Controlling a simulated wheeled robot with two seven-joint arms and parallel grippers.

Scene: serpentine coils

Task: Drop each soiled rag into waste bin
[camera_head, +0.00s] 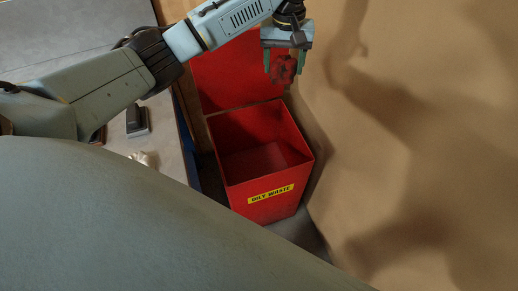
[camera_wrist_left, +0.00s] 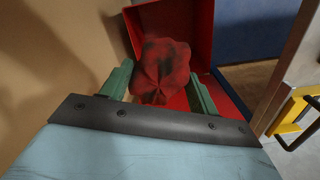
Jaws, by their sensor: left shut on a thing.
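A red rag with dark stains (camera_head: 285,69) hangs between the fingers of my left gripper (camera_head: 284,62). The rag also shows in the left wrist view (camera_wrist_left: 161,66), bunched between the two green fingers (camera_wrist_left: 158,92). The gripper is shut on it. The red waste bin (camera_head: 266,196), labelled "OILY WASTE", stands open on the floor with its lid raised at the back. The gripper and rag are above the bin's back right part in the head view. The bin's floor looks bare where it shows. The bin is partly hidden behind the rag in the wrist view. My right gripper is not in view.
A bench (camera_head: 175,161) stands left of the bin, bearing a dark block-like object (camera_head: 137,120) and a small pale crumpled thing (camera_head: 143,158). A tan wall (camera_head: 420,130) rises close on the right. A yellow handle-like part (camera_wrist_left: 293,110) shows at right in the wrist view.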

